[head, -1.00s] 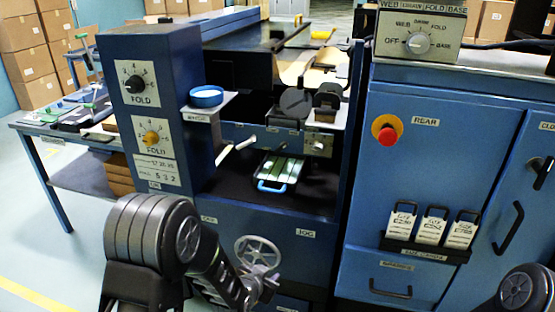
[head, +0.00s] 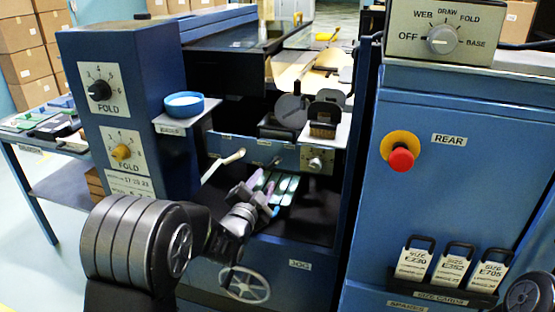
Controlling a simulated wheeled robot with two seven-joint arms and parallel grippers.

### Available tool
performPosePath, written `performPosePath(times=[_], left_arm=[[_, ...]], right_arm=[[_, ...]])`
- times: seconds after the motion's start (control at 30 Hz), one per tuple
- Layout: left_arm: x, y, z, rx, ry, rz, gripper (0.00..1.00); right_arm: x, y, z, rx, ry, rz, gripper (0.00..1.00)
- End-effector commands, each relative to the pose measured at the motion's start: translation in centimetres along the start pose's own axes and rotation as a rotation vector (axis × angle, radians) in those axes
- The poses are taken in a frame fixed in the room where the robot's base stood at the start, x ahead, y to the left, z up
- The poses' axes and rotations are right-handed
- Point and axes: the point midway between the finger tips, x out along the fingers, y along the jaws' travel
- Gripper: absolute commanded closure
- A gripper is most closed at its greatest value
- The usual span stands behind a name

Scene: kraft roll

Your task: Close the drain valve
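No label that I can read names the drain valve. A pale lever (head: 222,165) sticks out at the left of the machine's recess, and a small dark knob or lever (head: 270,162) sits right of it. A spoked grey handwheel (head: 243,284) is low on the front, partly behind my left arm. My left gripper (head: 258,196) is in the recess, right of and below the pale lever, in front of the tray with green strips (head: 284,188). Its fingers look apart, with nothing seen between them. My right gripper is out of view.
A blue round dish (head: 184,105) stands on a small shelf at the left. A red stop button (head: 401,160) and several white size cards (head: 451,268) are on the right cabinet. A selector dial (head: 441,40) sits above. The recess floor (head: 310,222) is mostly clear.

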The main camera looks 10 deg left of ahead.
Motion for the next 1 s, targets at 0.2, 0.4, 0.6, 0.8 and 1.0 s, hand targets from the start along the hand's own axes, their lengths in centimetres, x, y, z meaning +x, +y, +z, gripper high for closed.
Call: performPosePath(times=[0.2,0.4,0.6,0.8,1.0], left_arm=[[0.0,0.0,0.0,0.001,0.0,0.0,0.65],[0.1,0.0,0.0,0.001,0.0,0.0,0.65],[1.7,0.1,0.1,0.003,0.0,0.001,0.65],[4.8,0.1,0.1,0.003,0.0,0.001,0.65],[7.2,0.1,0.1,0.002,0.0,0.001,0.65]], right_arm=[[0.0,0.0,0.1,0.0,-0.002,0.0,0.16],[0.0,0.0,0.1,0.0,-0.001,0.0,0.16],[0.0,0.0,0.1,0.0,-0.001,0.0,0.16],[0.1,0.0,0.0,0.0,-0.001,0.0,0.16],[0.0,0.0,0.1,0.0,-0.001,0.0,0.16]])
